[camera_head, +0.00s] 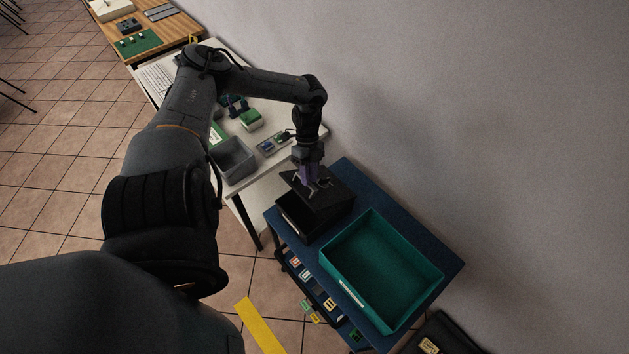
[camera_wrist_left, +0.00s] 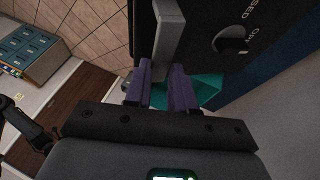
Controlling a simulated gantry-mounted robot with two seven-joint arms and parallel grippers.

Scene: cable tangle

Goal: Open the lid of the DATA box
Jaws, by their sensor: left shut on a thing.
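A black box (camera_head: 301,222) stands on the blue cart top, beside the teal tray. Its black lid (camera_head: 333,196) appears tilted, its left side raised over a dark gap; any DATA label is too small to read. My left gripper (camera_head: 313,185) is over the lid, pointing down. In the left wrist view its purple fingers (camera_wrist_left: 161,80) are shut on a grey handle (camera_wrist_left: 168,35) of the lid. A round knob (camera_wrist_left: 231,40) and white lettering show on the lid. My right gripper is not in view.
A teal tray (camera_head: 357,290) is close to the box on the blue cart (camera_head: 452,262). A wall rises behind the cart. A white table (camera_head: 262,172) with a grey bin (camera_head: 233,160) and small parts stands to the left. Cards hang below the cart's front edge.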

